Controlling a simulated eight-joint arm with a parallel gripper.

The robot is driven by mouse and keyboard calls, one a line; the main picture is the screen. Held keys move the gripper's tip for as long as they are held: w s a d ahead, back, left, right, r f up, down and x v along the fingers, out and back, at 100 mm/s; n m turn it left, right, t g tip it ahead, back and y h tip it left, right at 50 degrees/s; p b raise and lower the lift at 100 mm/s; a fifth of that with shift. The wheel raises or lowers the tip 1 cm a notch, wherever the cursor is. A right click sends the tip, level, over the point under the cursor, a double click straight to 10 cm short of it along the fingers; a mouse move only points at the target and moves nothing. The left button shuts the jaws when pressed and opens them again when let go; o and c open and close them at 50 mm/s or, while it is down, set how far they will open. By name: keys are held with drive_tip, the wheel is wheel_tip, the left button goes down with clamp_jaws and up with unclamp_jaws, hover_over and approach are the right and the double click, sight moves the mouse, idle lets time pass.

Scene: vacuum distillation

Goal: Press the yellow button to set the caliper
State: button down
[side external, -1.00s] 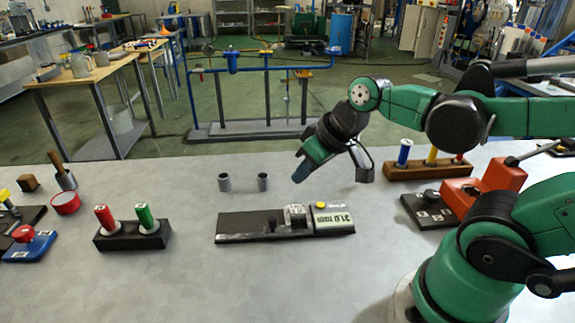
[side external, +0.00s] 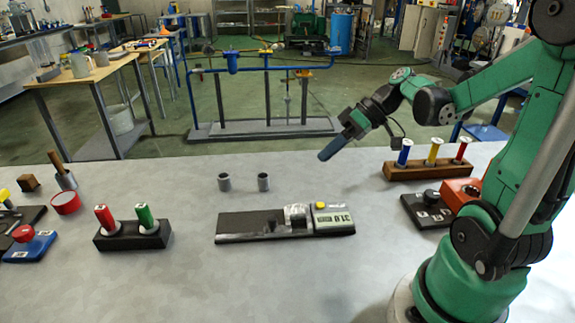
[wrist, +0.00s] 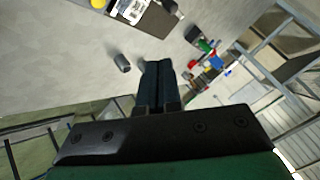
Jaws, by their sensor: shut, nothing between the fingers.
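The caliper (side external: 262,224) lies flat on the grey table, a dark bar with a metal slider and a display box (side external: 334,219) at its right end, whose digits are hard to read. The yellow button (side external: 320,205) sits on top near the display; it also shows at the top edge of the wrist view (wrist: 98,3). My gripper (side external: 326,155) is in the air above and behind the caliper's right end, tilted down to the left and apart from the button. In the wrist view its dark fingers (wrist: 158,66) are together with nothing between them.
Two small grey cylinders (side external: 243,182) stand behind the caliper. A dark block with red and green handles (side external: 133,238) is to the left. A wooden rack with blue, yellow and red pegs (side external: 430,170) is at right. The table in front of the caliper is clear.

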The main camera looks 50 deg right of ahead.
drive_tip(key=shift+f, duration=0.1)
drive_tip(key=shift+f, duration=4.35)
drive_tip(key=shift+f, duration=0.4)
drive_tip(key=shift+r, duration=0.45)
drive_tip(key=shift+r, duration=2.5)
